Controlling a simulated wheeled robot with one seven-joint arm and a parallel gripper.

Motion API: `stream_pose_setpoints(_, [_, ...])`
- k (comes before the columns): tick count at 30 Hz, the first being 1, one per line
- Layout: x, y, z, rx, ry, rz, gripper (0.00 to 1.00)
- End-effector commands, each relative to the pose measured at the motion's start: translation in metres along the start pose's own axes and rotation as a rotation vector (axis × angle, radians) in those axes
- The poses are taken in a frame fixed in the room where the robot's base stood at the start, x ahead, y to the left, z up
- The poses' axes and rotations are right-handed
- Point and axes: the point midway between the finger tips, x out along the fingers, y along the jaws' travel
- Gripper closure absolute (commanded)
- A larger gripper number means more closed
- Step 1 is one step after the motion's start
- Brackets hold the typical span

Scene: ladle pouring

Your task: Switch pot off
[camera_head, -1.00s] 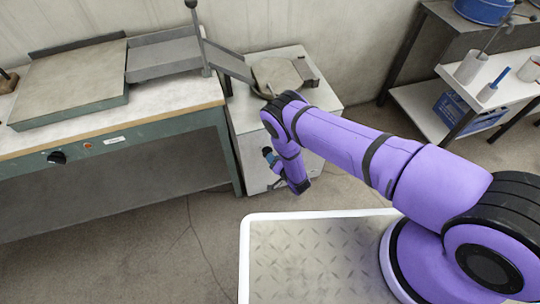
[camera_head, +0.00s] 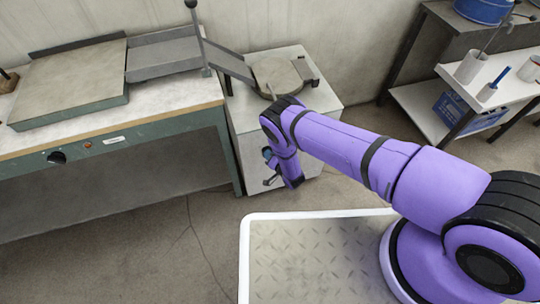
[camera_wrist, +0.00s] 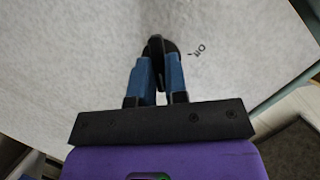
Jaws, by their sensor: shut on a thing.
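The pot (camera_head: 240,116) is a pale box-shaped unit with a round grey lid (camera_head: 276,76) on top, standing right of the long bench. Its pale front panel (camera_wrist: 80,70) fills most of the wrist view. A black knob (camera_wrist: 155,43) sits on that panel, with small black lettering beside it on the right. My gripper (camera_wrist: 158,60) has its blue fingers closed on the knob, one on each side. In the head view my gripper (camera_head: 268,165) is at the pot's front, and the knob is hidden there.
A bench (camera_head: 150,126) with a flat grey plate and a sloping chute stands at the left, with its own black knob. A shelf (camera_head: 417,104) with white containers and blue items is at the right. Open floor lies in front of the bench.

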Motion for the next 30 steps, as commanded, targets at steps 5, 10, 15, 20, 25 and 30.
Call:
stream_pose_setpoints(5, [-0.0001,-0.0002,-0.0001,-0.027,0.0,0.012,1.0])
stream_pose_setpoints(10, [0.0001,-0.0011,-0.0005,-0.101,0.001,0.043,1.0])
stream_pose_setpoints(15, [0.0002,-0.0024,-0.0004,-0.221,0.001,0.093,1.0])
stream_pose_setpoints(20, [0.0003,-0.0034,0.0003,-0.36,0.001,0.151,1.0])
stream_pose_setpoints(25, [0.0007,-0.005,0.0009,-0.51,0.0,0.212,1.0])
stream_pose_setpoints(30, [0.0009,-0.0059,0.002,-0.658,0.0,0.274,1.0])
